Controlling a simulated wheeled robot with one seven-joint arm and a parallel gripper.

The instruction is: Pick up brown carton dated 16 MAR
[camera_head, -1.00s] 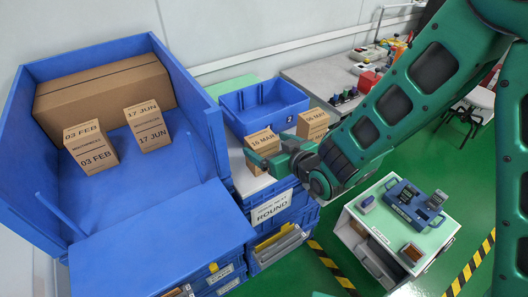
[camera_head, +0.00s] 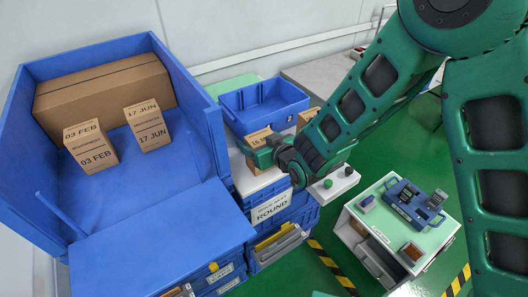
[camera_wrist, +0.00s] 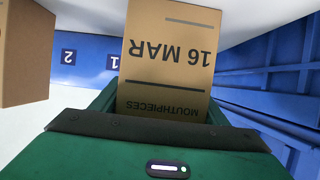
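The brown carton dated 16 MAR (camera_head: 258,138) stands at the front of the pale shelf top, partly hidden behind my gripper (camera_head: 256,153) in the head view. In the wrist view the 16 MAR carton (camera_wrist: 170,50) shows its label upside down, with the word MOUTHPIECES below the date. My gripper (camera_wrist: 163,108) has a green finger along each side of the carton's near end. The fingers look close against it, but I cannot tell whether they grip it. The fingertips are hidden.
Another brown carton (camera_wrist: 25,50) stands close by at left in the wrist view. A blue open bin (camera_head: 262,105) is behind. The large blue box (camera_head: 190,165) at left holds cartons 03 FEB (camera_head: 90,148) and 17 JUN (camera_head: 148,128). Stacked blue crates (camera_head: 285,222) are below.

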